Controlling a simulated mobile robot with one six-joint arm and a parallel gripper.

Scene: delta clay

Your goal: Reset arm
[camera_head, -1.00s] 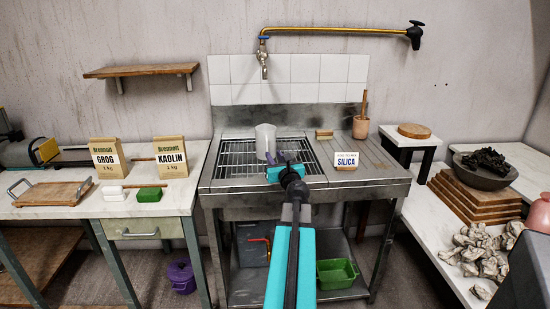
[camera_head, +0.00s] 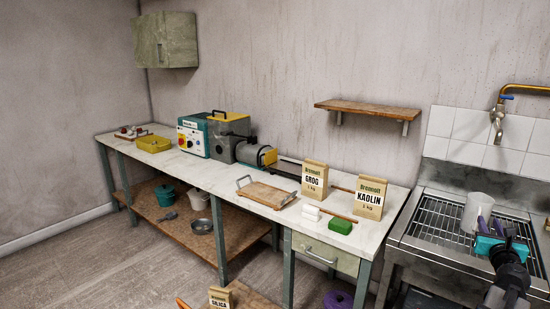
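My gripper (camera_head: 495,228), with a teal body and purple fingers, shows at the right edge over the sink unit's wire grating (camera_head: 435,220). Its fingers stand apart with a gap between them, and I see nothing held there. A white cylindrical container (camera_head: 475,208) is on the grating just behind and left of the fingers. The fingers overlap its right side in the picture, and I cannot tell whether they touch it. My dark wrist hides part of the sink unit.
The long worktable (camera_head: 225,190) holds a GROG bag (camera_head: 314,180), a KAOLIN bag (camera_head: 369,198), a green block (camera_head: 340,226), a wooden tray (camera_head: 266,195) and a teal-grey machine (camera_head: 206,136). A wall shelf (camera_head: 367,107) hangs above. The floor at front left (camera_head: 110,260) is clear.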

